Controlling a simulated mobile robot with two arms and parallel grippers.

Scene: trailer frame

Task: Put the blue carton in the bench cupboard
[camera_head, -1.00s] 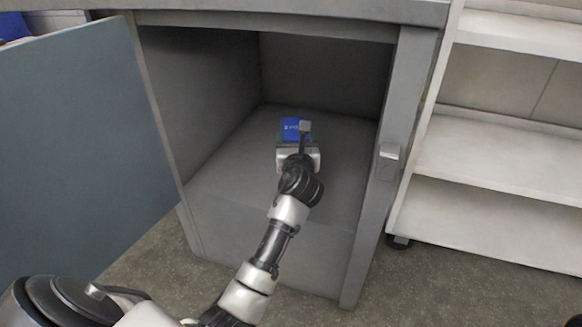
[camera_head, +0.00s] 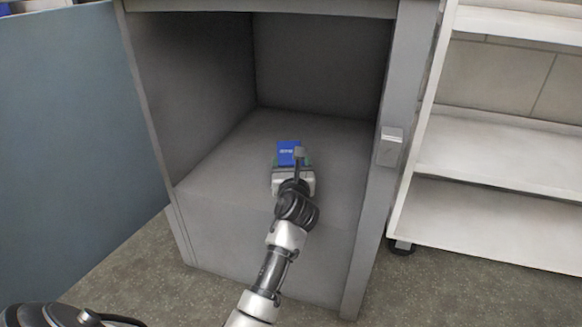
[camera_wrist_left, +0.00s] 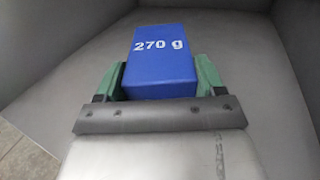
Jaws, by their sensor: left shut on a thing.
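The blue carton (camera_head: 287,150) is inside the open grey bench cupboard (camera_head: 230,185), over the middle of its floor. In the left wrist view the carton (camera_wrist_left: 160,62) shows "270 g" on its face and sits between the green finger pads. My left gripper (camera_head: 293,164) is shut on it, and it shows in the left wrist view too (camera_wrist_left: 162,88). I cannot tell whether the carton touches the cupboard floor. My right gripper is not in view.
The blue-grey cupboard door (camera_head: 75,150) stands open at the left. The right door post with its latch block (camera_head: 390,146) borders the opening. A white shelf unit (camera_head: 500,150) stands to the right. The cupboard floor around the carton is clear.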

